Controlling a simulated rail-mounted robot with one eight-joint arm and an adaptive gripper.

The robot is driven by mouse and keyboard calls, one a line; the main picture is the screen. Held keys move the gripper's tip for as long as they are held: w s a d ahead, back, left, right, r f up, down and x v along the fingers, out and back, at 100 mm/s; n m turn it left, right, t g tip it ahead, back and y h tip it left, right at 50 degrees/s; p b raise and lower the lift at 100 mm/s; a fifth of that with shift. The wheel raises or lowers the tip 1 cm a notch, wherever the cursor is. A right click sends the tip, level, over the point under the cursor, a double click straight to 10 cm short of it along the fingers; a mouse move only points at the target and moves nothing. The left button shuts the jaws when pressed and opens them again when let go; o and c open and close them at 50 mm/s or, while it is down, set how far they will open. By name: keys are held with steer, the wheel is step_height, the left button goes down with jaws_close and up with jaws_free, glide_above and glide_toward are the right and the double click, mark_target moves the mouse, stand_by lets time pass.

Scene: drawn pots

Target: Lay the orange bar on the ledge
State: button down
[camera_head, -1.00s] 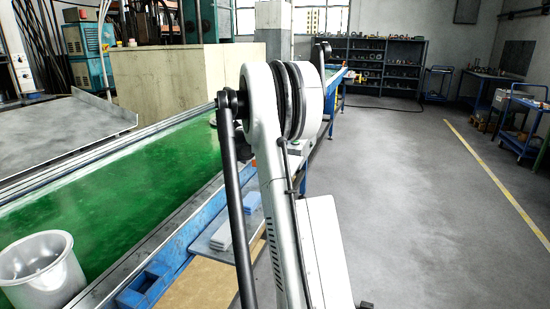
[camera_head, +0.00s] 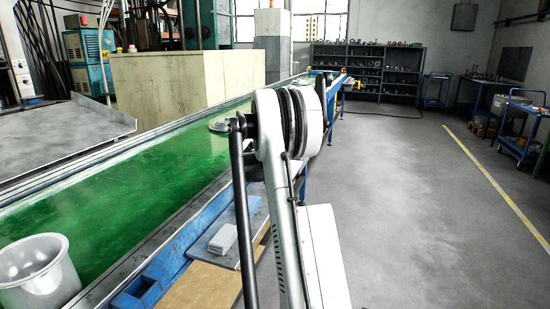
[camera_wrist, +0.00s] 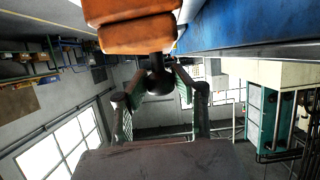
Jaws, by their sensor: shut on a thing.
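The orange bar (camera_wrist: 128,34) shows at the top of the wrist view, as two stacked orange pieces with a black stem and round knob below. My gripper (camera_wrist: 158,78) has its two jointed fingers on either side of the black knob and is shut on the bar by it. The head view hides my gripper and the bar behind my arm. A narrow grey ledge (camera_head: 228,257) sticks out low along the near side of the green conveyor in the head view; I cannot tell for sure that it is the named ledge.
Small grey blocks (camera_head: 222,238) lie on that ledge. A silver pot (camera_head: 38,275) stands on the green conveyor (camera_head: 120,190) at left. A flat round item (camera_head: 218,126) lies farther along the belt.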

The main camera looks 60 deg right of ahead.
steer(key=c, duration=1.4)
jaws_free()
steer(key=shift+f, duration=0.1)
steer(key=shift+a+r, duration=0.2)
steer(key=p+v, duration=0.1)
steer(key=v, duration=1)
steer(key=shift+s+a+r, duration=0.1)
steer(key=shift+a, duration=0.2)
